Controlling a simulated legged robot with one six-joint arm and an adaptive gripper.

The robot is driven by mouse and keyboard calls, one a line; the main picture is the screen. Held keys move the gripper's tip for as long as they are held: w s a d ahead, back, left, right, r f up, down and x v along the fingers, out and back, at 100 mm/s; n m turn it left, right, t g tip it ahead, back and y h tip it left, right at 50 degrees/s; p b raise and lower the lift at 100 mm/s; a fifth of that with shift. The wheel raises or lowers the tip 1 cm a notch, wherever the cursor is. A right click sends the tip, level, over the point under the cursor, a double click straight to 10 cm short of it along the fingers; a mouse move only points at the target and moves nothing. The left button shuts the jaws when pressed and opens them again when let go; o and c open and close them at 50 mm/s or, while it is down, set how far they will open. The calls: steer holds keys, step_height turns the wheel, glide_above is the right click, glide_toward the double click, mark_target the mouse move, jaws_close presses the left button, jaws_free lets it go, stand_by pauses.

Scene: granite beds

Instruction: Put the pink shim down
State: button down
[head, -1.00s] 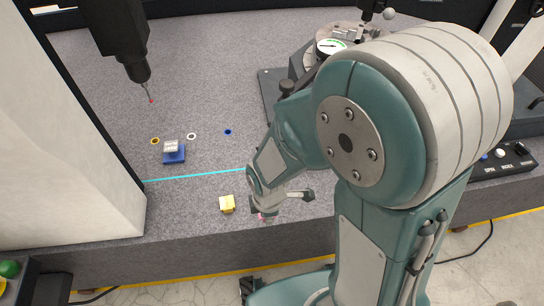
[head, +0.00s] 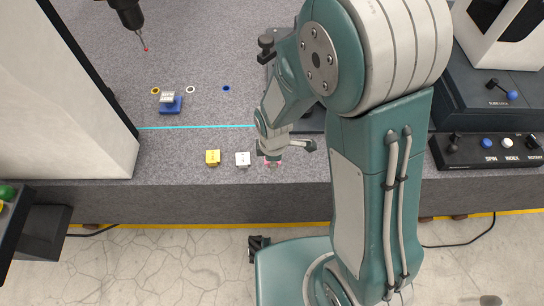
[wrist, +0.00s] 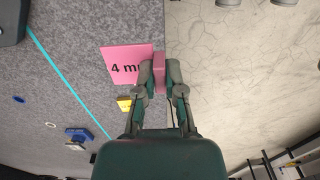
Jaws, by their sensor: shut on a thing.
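The pink shim (wrist: 127,64) shows in the wrist view as a flat face marked "4 m…", with the rest of the marking covered by a finger. Its pink grip block (wrist: 159,73) is between my fingertips. My gripper (wrist: 161,80) is shut on it. In the head view my gripper (head: 270,157) is low at the granite bed's front edge, with a little pink (head: 273,163) showing under it. I cannot tell whether the shim touches the granite.
A white block (head: 243,159) and a yellow block (head: 213,158) stand left of my gripper. A cyan line (head: 190,127) crosses the granite behind them. A blue block (head: 171,105), several rings and a hanging probe (head: 144,48) are further back. The front edge is close.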

steer(key=w+f, duration=0.1)
steer(key=w+d+f, duration=0.2)
steer(key=w, duration=0.1)
steer(key=shift+f, duration=0.25)
steer(key=w+a+f, duration=0.1)
steer(key=w+f, duration=0.1)
steer(key=f, duration=0.1)
steer(key=shift+w+a, duration=0.35)
steer(key=shift+w+d+f, duration=0.1)
steer(key=shift+d+f, duration=0.1)
steer(key=shift+f, duration=1)
steer(key=shift+d+f, duration=0.4)
steer(key=shift+f, duration=0.05)
steer(key=shift+a, duration=0.2)
steer(key=c, duration=0.7)
jaws_free()
steer(key=shift+a+f, duration=0.1)
steer(key=shift+a, duration=0.1)
steer(key=shift+c, duration=0.2)
steer(key=shift+d, duration=0.1)
steer(key=shift+d, duration=0.1)
step_height(320, 180, up, 12)
